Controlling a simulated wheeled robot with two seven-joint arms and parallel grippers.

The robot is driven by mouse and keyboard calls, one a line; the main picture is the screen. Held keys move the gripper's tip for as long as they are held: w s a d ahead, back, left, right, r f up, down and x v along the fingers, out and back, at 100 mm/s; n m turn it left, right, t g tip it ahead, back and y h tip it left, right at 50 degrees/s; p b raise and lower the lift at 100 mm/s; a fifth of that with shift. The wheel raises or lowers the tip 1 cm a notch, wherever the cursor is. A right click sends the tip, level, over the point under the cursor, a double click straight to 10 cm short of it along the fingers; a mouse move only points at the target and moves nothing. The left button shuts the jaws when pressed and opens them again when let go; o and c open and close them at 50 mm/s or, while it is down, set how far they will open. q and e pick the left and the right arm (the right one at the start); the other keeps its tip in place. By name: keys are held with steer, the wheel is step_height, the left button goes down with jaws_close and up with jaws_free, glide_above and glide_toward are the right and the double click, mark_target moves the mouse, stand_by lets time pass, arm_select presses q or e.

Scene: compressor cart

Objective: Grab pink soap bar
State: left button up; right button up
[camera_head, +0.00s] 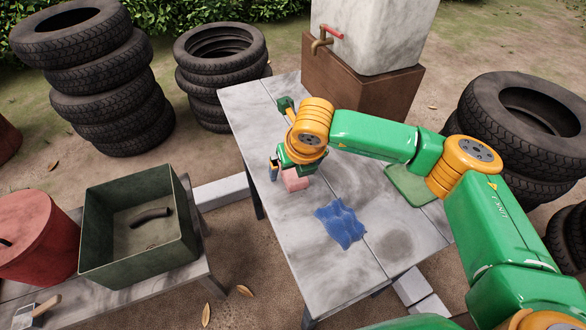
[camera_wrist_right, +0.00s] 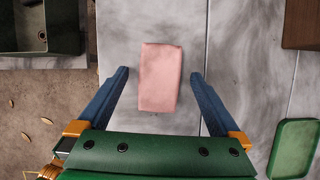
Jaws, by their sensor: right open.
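The pink soap bar (camera_head: 295,180) lies on the grey table (camera_head: 309,264), partly hidden by my right gripper in the head view. In the right wrist view the soap bar (camera_wrist_right: 160,77) lies lengthwise between the two blue fingers, with a gap on each side. My right gripper (camera_head: 287,169) is above the soap, pointing down at it. In the wrist view the right gripper (camera_wrist_right: 160,78) is open and empty. My left gripper is in neither view.
A blue cloth (camera_head: 341,224) lies on the table near the soap. A green tray (camera_head: 408,186) is to the right, partly behind my arm. A stone tank with a tap (camera_head: 322,40) stands on a brown block behind. A dark green bin (camera_head: 91,252) stands on a lower bench at left.

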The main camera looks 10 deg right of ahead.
steer(key=c, duration=1.5)
